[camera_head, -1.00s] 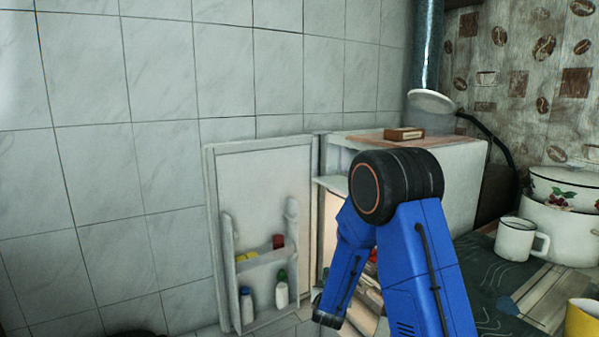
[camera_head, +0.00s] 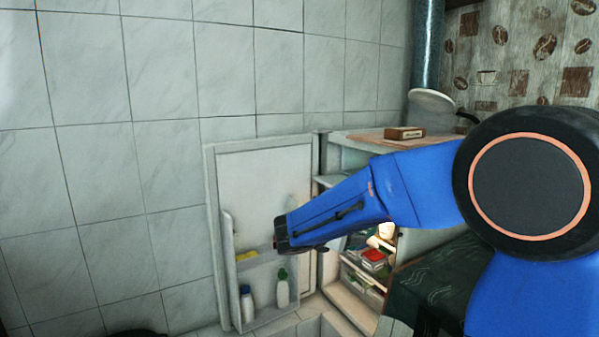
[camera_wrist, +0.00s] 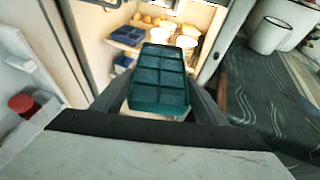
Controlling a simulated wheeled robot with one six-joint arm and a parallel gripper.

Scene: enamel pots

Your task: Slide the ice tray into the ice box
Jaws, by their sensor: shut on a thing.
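The ice tray (camera_wrist: 160,75) is dark green with two rows of square cells. In the wrist view my gripper (camera_wrist: 158,100) is shut on it, with a dark finger on each side. The tray points toward the lit inside of the open fridge and appears apart from it. In the head view the ice box (camera_head: 352,160) seems to be the top compartment of the fridge, partly hidden by my arm. The tray and the gripper fingers cannot be made out in the head view.
The fridge door (camera_head: 262,185) stands open at left, with bottles (camera_head: 282,288) in its shelves. Food containers (camera_head: 373,258) fill lower shelves. A small box (camera_head: 404,133) lies on the fridge top. A dark cloth-covered counter (camera_wrist: 260,95) with pots is at right.

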